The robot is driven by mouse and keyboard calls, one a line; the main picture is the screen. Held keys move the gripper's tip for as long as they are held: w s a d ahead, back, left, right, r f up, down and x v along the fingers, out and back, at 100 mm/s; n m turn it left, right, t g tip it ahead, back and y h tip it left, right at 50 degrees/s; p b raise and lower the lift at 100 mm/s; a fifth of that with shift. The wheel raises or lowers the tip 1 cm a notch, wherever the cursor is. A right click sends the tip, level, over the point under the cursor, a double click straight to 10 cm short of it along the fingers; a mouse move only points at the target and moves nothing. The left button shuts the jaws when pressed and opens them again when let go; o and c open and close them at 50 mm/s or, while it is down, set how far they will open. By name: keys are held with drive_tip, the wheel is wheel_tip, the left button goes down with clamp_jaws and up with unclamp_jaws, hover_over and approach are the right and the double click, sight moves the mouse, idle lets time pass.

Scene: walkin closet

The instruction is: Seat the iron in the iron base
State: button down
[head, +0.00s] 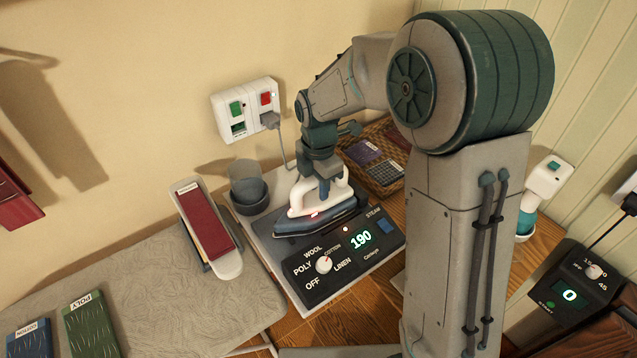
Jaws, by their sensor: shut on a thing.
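The iron (312,214) has a white handle and body with a dark blue-grey lower part. It is at the back of the iron base (374,262), low over it; I cannot tell whether it touches or is fully seated. The base is a white unit with a black panel, a dial near POLY and COTTON, and a green display reading 190. My gripper (325,186) comes down from above and is shut on the iron's handle. My gripper and arm partly hide the iron's top, and the iron hides the base's cradle area.
The ironing board (150,285) lies left, with a red cloth on a small sleeve board (208,232) and folded cloths. A grey cup (247,187) stands just left of the iron. A wicker basket (350,167) is behind right. A wall socket (247,108) holds a plugged cord. A timer box (570,296) stands right.

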idle(0.6)
drive_tip(key=c, duration=1.1)
unclamp_jaws()
drive_tip(key=shift+f, duration=0.15)
wheel_tip(320, 180, up, 14)
drive_tip(key=shift+b, duration=0.45)
